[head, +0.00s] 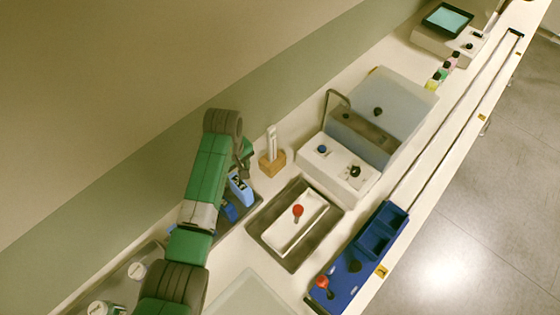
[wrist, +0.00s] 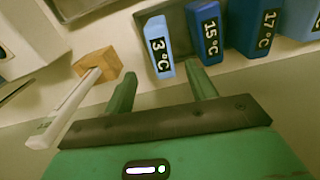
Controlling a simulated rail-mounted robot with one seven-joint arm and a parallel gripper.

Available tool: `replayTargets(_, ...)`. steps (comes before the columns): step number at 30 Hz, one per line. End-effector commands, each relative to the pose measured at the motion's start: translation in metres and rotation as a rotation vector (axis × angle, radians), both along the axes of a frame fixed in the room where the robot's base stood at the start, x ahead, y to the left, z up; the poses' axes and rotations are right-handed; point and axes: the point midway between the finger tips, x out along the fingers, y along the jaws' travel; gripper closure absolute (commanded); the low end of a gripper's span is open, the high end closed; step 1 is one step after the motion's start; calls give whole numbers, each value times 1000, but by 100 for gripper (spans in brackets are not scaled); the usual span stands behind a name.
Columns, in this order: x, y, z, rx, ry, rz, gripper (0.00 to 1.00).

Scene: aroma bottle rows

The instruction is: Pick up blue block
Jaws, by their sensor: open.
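Several blue blocks with temperature labels stand in a row on a dark tray. In the wrist view the light blue block (wrist: 159,48) reads 3 °C, the mid-blue block (wrist: 208,32) reads 15 °C, and a darker blue block (wrist: 262,28) reads 17 °C. My gripper (wrist: 161,70) is open and empty, its two fingers pointing toward the light blue block, which shows in the gap between them. I cannot tell whether its tips reach past the block's near face. In the head view the light blue block (head: 240,188) shows beside my arm, which partly hides the row.
A wooden holder (wrist: 97,62) with a white upright piece stands just left of the fingers; it also shows in the head view (head: 272,162). A grey tray (head: 262,236) with a white dish and a blue rack (head: 343,287) lie to the right. The wall is close behind.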

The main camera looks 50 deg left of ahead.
Motion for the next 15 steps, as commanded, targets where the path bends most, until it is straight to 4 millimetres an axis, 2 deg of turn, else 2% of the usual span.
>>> replayTargets(5, -7, 1, -4, -13, 15, 16, 44)
replayTargets(11, -6, 2, -27, -12, 15, 14, 44)
replayTargets(15, -5, 3, -34, -11, 12, 14, 44)
